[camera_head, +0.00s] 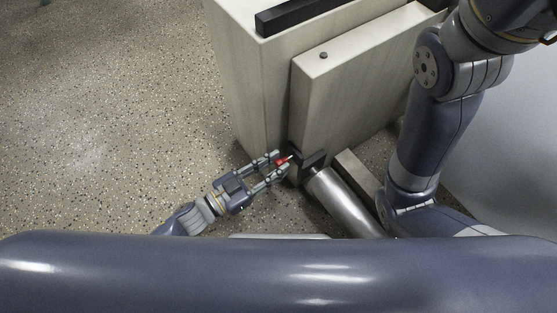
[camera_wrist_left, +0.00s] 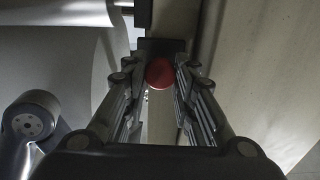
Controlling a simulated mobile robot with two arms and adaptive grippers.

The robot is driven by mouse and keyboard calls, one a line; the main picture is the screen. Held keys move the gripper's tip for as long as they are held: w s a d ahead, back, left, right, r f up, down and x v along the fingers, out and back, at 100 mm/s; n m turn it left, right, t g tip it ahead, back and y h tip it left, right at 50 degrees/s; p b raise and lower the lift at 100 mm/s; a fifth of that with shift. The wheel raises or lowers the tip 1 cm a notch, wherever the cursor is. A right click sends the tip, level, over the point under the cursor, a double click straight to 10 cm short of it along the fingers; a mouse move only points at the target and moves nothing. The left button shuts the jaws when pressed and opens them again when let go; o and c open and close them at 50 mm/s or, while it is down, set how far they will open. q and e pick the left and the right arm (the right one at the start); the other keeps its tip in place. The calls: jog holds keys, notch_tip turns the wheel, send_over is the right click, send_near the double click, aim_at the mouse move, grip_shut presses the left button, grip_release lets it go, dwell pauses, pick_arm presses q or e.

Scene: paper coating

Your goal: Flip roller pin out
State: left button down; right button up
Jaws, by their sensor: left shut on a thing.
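The roller pin shows as a small red knob (camera_head: 282,161) at the dark bracket by the end of the metal roller. My left gripper (camera_head: 281,164) reaches in from the lower left, with its fingertips on either side of the knob and shut on it. In the left wrist view the round red knob (camera_wrist_left: 160,74) sits between the two fingers, in front of a dark block. The fingers hide the knob's sides. The shiny metal roller (camera_head: 342,200) lies just right of the gripper. My right arm shows at the right, but its gripper is out of view.
A tall cream machine cabinet (camera_head: 345,85) stands right behind the knob. A dark bracket (camera_head: 313,160) sits at the roller's end, close to my fingers. In the left wrist view a grey cylinder end (camera_wrist_left: 32,122) is at the left. Speckled floor (camera_head: 100,110) at the left is clear.

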pick_arm(q)
jog(key=shift+p+v, duration=0.3)
jog(key=shift+v, duration=0.55)
jog(key=c, duration=1.6)
grip_release()
jog(key=shift+f, duration=0.1)
jog(key=shift+c, duration=0.2)
jog(key=shift+o, duration=0.2)
jog(key=shift+s+a, duration=0.1)
jog(key=shift+a, duration=0.05)
jog(key=v, duration=1.2)
jog(key=shift+s+a, duration=0.1)
